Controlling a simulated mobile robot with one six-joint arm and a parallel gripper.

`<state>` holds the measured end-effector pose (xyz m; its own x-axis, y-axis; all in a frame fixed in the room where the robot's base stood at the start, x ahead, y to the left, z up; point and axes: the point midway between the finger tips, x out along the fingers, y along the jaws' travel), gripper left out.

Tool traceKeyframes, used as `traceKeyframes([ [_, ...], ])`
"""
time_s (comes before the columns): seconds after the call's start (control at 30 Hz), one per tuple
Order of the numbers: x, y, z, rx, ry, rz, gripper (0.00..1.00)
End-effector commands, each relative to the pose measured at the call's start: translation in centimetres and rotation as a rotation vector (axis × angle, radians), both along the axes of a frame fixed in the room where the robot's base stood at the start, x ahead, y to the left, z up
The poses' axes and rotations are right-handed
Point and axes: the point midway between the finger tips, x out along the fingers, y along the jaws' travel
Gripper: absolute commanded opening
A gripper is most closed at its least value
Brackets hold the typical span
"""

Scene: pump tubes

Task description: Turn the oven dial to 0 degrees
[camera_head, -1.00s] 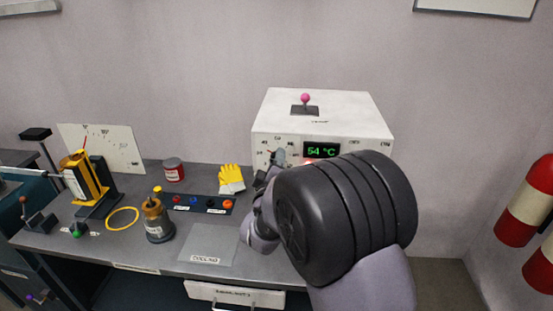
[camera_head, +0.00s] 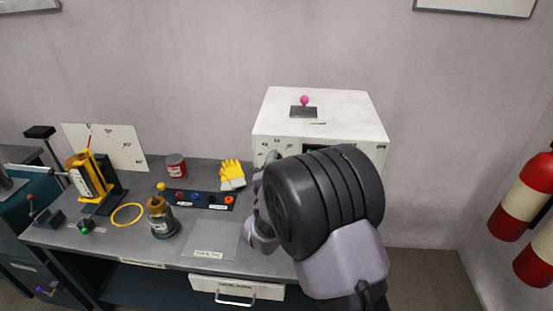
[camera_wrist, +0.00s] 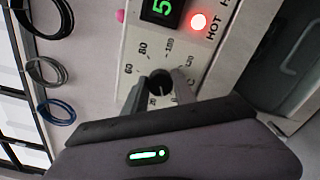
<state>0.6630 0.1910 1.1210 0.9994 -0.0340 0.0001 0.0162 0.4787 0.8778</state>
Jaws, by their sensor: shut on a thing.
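The white oven (camera_head: 345,122) stands at the back right of the bench in the head view, its front mostly behind my arm. The black round dial (camera_wrist: 159,82) shows in the wrist view on the oven's panel, ringed by printed numbers such as 60, 80 and 100. My gripper (camera_wrist: 160,88) is shut on the dial, with one grey finger on each side. The dial's exact setting is hard to read. The green display (camera_wrist: 162,9) is cut off and shows only a 5. The red HOT light (camera_wrist: 198,22) is lit.
Left of the oven on the bench (camera_head: 130,247) are yellow gloves (camera_head: 231,174), a button strip (camera_head: 205,201), a red can (camera_head: 176,166) and a brass-topped bottle (camera_head: 161,220). A pink-knobbed lever (camera_head: 304,101) tops the oven. Fire extinguishers (camera_head: 524,196) hang at right.

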Motion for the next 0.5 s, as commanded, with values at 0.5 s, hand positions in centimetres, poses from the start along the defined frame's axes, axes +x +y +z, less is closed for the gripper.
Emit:
traceKeyframes([
  [0.5, -0.02, 0.02, 0.01, -0.268, 0.011, 0.000, 0.00],
])
